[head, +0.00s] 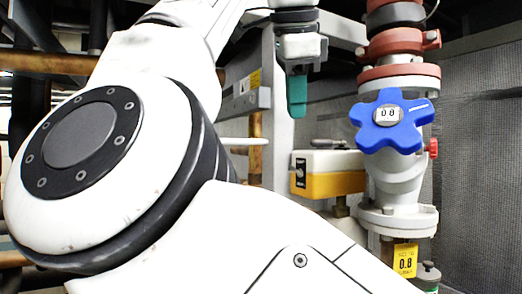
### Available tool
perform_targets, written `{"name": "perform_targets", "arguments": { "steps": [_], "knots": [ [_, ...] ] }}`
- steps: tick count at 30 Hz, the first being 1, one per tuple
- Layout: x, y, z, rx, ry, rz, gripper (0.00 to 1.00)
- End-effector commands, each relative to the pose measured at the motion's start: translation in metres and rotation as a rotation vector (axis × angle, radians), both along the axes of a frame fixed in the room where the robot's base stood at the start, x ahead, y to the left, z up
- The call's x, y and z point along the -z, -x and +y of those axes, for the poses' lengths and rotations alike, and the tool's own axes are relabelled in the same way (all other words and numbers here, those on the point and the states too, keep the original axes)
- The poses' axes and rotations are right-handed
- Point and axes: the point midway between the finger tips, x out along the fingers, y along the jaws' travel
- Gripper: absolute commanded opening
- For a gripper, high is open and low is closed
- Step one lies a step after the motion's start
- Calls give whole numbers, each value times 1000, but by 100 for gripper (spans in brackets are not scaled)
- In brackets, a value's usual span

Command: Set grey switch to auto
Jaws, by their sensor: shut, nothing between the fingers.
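My gripper (297,108) hangs from the end of my white arm at the upper middle of the head view. Its teal fingers point down and look closed, with nothing seen between them. I cannot make out a grey switch in this view; my arm hides much of the left and lower middle. A white and yellow box (335,185) with small dark marks on its front sits below and to the right of the gripper, apart from it.
Copper pipes (45,62) run at left. A grey mesh panel (480,160) closes the right side.

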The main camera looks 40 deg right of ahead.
Motion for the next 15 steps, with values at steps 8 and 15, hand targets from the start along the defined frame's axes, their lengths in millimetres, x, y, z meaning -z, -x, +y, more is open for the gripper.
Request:
{"name": "perform_targets", "arguments": {
  "steps": [8, 15],
  "knots": [
    [2, -1, -1, 0, 1, 1, 0],
    [24, -8, -11, 2, 1, 2, 0]
  ]
}}
